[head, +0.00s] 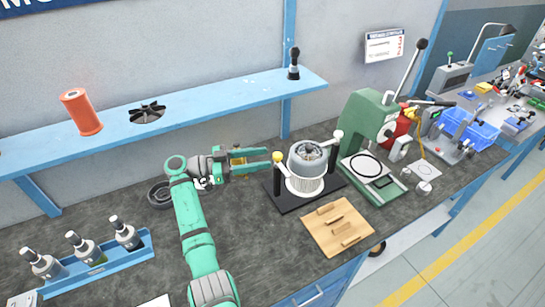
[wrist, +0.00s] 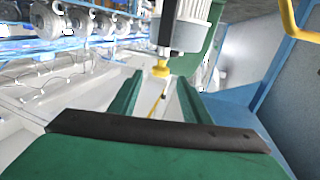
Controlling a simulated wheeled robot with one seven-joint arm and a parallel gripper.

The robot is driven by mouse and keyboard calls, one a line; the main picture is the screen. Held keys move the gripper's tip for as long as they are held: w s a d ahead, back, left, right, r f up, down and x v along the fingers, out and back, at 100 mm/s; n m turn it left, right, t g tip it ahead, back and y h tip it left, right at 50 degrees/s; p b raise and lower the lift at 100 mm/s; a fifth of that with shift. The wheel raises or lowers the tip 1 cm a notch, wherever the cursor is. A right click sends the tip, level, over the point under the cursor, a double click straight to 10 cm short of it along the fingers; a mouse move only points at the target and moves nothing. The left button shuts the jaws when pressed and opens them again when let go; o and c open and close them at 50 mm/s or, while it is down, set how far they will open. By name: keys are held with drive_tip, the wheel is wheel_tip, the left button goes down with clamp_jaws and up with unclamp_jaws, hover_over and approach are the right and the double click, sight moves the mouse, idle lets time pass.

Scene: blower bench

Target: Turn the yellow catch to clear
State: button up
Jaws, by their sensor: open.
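The yellow catch (head: 278,158) is a small yellow knob on top of a black post, at the left of a blower unit (head: 307,165). The unit is a grey and white ribbed cylinder on a black base (head: 277,201). My gripper (head: 266,161) reaches in from the left, its fingers open and pointing at the catch. In the wrist view the yellow catch (wrist: 160,69) shows just beyond the tips of the two green fingers, roughly between them. The gripper (wrist: 160,80) holds nothing there. I cannot tell whether a finger touches the catch.
A second post with a pale knob (head: 337,135) stands right of the blower. A wooden board (head: 320,242) with several slats lies in front. A green press (head: 375,120) stands at the right. A blue rack (head: 95,268) of bottles is front left. A blue shelf (head: 200,111) runs behind.

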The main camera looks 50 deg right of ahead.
drive_tip(key=shift+v, duration=2.3)
drive_tip(key=shift+w, duration=0.2)
